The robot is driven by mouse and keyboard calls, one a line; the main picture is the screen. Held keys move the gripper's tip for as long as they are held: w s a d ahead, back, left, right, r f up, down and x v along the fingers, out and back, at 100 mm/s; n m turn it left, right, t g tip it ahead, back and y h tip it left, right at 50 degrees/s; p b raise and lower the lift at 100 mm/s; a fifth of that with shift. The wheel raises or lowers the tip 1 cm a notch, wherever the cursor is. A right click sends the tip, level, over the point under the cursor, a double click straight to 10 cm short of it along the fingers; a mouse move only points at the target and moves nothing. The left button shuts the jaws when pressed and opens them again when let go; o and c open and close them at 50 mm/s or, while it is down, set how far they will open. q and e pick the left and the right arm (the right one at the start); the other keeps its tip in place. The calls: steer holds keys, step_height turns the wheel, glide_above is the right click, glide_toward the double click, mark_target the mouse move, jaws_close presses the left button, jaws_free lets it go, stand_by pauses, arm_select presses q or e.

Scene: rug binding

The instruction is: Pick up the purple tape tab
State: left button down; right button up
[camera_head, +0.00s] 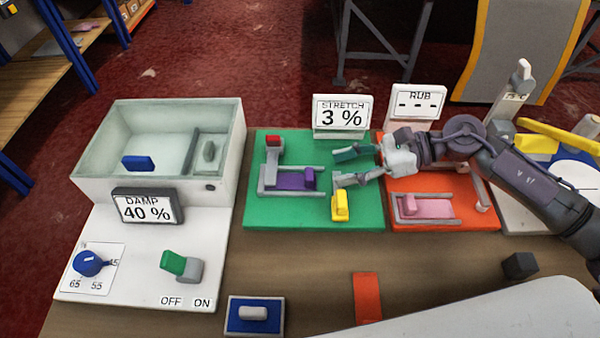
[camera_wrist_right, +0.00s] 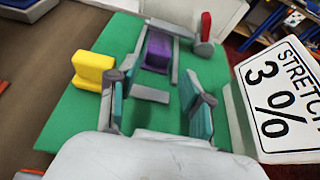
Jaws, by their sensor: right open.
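The purple tape tab (camera_head: 309,178) stands at the right end of a flat purple strip (camera_head: 288,182) in a grey frame on the green board (camera_head: 300,216). The tab also shows in the right wrist view (camera_wrist_right: 157,52), beyond my fingers. My right gripper (camera_head: 338,166) is open and empty, just right of the tab, its teal-padded fingers pointing left towards it. In the right wrist view (camera_wrist_right: 152,92) the tab lies between the lines of the two fingers, apart from both. My left gripper is not in view.
A yellow block (camera_head: 340,206) stands close to one finger. A red-topped post (camera_head: 273,146) rises at the frame's far left. The stretch sign (camera_head: 341,113) reads 3 % behind. An orange board (camera_head: 440,216) with a pink tab (camera_head: 409,204) lies right; a white basin (camera_head: 225,150) left.

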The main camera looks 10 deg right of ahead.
mark_target(318, 182)
steer(key=shift+w+a+f, duration=0.1)
steer(key=shift+a, duration=0.45)
steer(key=p+x, duration=0.2)
steer(key=x, duration=0.1)
steer(key=shift+a+f, duration=0.1)
steer(key=shift+a, duration=0.25)
steer(key=shift+w+a+f, duration=0.1)
steer(key=shift+a+f, duration=0.2)
steer(key=shift+a, duration=0.1)
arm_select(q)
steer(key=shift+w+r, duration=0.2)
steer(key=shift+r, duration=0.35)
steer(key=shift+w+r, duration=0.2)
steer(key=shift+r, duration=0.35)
arm_select(e)
steer(key=c, duration=0.8)
